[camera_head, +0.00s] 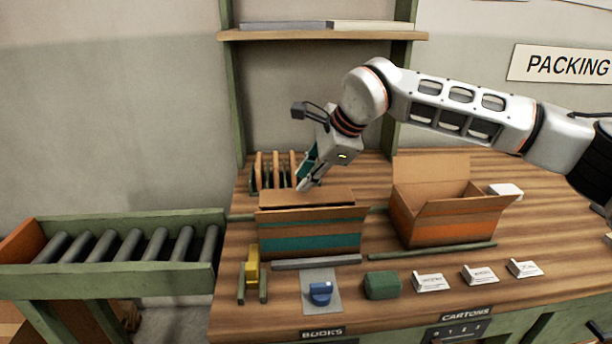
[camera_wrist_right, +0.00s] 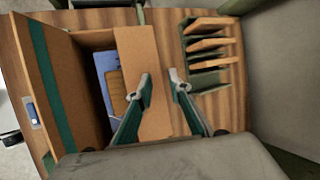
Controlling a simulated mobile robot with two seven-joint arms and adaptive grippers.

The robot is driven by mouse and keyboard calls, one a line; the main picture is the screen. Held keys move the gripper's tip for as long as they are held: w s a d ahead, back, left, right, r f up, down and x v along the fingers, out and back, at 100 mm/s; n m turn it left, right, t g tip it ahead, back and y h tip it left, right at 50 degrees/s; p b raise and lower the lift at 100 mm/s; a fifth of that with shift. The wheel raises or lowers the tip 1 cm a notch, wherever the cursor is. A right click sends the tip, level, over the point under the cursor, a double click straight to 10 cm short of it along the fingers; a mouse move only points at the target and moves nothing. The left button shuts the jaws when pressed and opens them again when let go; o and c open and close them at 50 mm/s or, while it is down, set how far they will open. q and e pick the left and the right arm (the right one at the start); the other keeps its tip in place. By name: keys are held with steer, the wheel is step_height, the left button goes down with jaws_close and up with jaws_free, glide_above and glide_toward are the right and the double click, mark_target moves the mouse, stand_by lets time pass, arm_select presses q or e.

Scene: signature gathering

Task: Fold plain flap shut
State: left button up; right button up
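A brown carton with a teal band (camera_head: 310,238) stands on the table, left of centre. In the wrist view its interior is partly exposed, with a blue item and a brown item (camera_wrist_right: 115,85) inside. A plain brown flap (camera_wrist_right: 138,50) lies along one side of that opening; it also shows at the carton's top (camera_head: 305,198) in the head view. My right gripper (camera_head: 305,183) is over the back of the carton. In the wrist view its two fingers (camera_wrist_right: 161,80) are apart, near the flap's outer edge; contact is unclear. My left gripper is not in view.
An open orange-banded carton (camera_head: 440,220) stands to the right. A slotted rack (camera_wrist_right: 210,55) is close behind the teal carton. A yellow tool (camera_head: 252,268), a blue stamp-like item (camera_head: 320,292) and a green block (camera_head: 382,285) lie in front. A roller conveyor (camera_head: 130,245) is at left.

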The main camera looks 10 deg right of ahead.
steer(key=v, duration=1.2)
